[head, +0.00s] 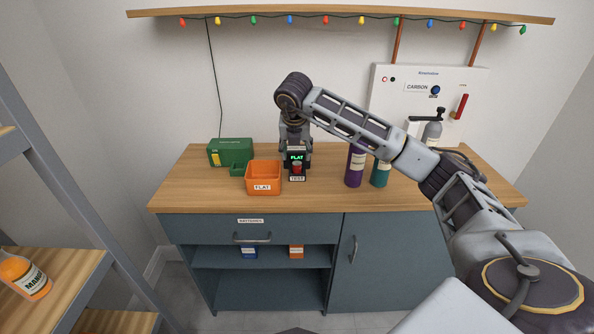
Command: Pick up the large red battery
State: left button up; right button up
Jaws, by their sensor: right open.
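A small red object (297,168), which looks like the red battery, sits in the front of a dark tester (297,178) labelled TEST on the wooden counter. The tester's lit green display (297,157) reads FLAT. My right gripper (297,158) points down at the tester from above and behind, with its fingers around the upper part of the tester. It is open; the fingertips are partly hidden, so contact with the battery cannot be told. My left gripper is not in view.
An orange bin (263,188) labelled FLAT stands just left of the tester, with a green box (230,152) farther left. A purple bottle (355,168) and a teal bottle (380,174) stand to the right, under my forearm. A drawer (250,231) labelled BATTERIES is shut below.

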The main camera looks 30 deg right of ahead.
aim_at(297, 162)
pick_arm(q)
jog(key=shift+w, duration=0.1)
pick_arm(e)
jog(key=shift+x, duration=1.25)
jog(key=shift+w+d+x, duration=0.15)
jog(key=shift+x, duration=0.8)
jog(key=shift+w+d+x, duration=0.1)
jog(key=shift+w+x, duration=0.05)
jog(key=shift+x, duration=0.8)
jog(key=shift+w+d+f, duration=0.15)
jog(key=shift+w+f, duration=0.05)
jog(key=shift+f, duration=0.2)
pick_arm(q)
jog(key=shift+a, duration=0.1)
pick_arm(e)
jog(key=shift+f, duration=0.1)
